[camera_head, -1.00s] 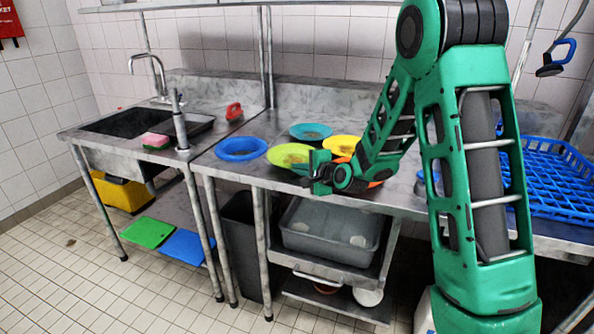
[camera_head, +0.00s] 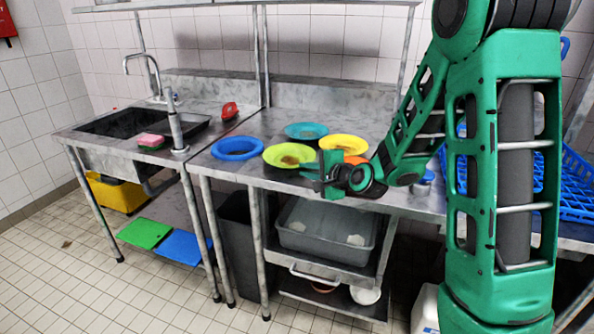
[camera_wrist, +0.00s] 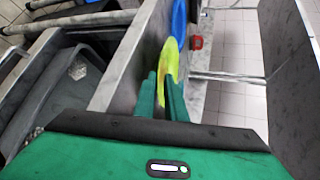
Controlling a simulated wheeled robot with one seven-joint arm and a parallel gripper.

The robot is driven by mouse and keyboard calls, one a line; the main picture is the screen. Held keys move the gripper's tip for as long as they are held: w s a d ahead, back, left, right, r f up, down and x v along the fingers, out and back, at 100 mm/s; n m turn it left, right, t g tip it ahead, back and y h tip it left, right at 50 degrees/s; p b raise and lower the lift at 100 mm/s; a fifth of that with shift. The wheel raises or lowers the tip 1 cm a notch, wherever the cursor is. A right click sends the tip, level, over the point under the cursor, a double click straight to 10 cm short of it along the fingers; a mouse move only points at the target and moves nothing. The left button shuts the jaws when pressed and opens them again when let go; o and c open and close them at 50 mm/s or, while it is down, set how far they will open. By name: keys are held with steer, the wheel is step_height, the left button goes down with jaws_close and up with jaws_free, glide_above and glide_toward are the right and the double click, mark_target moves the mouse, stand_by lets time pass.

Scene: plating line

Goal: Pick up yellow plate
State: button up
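The yellow plate (camera_head: 343,142) lies on the steel counter (camera_head: 228,168), just behind my gripper and above an orange plate (camera_head: 357,160) mostly hidden by my arm. A lime-yellow plate (camera_head: 278,156) lies to its left. My gripper (camera_head: 314,176) is at the counter's front edge, beside the right side of the lime plate. In the wrist view, my two green fingers (camera_wrist: 161,97) stand apart, with the lime plate (camera_wrist: 168,58) showing between and beyond them. I cannot tell whether they touch it. The yellow plate is not clearly seen there.
A blue plate (camera_head: 237,149) and a teal plate (camera_head: 306,131) lie nearby on the counter. A sink (camera_head: 125,125) is at left, and a blue rack (camera_head: 575,180) at right behind my arm. A grey tub (camera_head: 320,245) sits below the counter. A shelf frame rises behind.

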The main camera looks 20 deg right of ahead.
steer(key=s+d+n+g+h, duration=0.1)
steer(key=s+d+n+g, duration=0.2)
steer(key=s, duration=0.7)
steer(key=s+d+n+g+h, duration=0.1)
steer(key=s+d+n+g, duration=0.2)
steer(key=s+d, duration=0.3)
steer(key=s+d+n+g+h, duration=0.2)
steer(key=s+d+n+g, duration=0.1)
steer(key=s, duration=1.2)
steer(key=shift+s+d+f+g, duration=0.2)
steer(key=shift+d+g, duration=0.3)
steer(key=shift+d, duration=0.75)
steer(key=s+g, duration=0.1)
steer(key=s, duration=0.3)
steer(key=s+r+g, duration=0.1)
steer(key=s, duration=0.2)
steer(key=s+d+n+g, duration=0.1)
steer(key=s, duration=0.3)
steer(key=shift+s+r, duration=0.35)
steer(key=shift+r, duration=0.05)
steer(key=shift+s+a, duration=0.15)
steer(key=shift+s, duration=0.25)
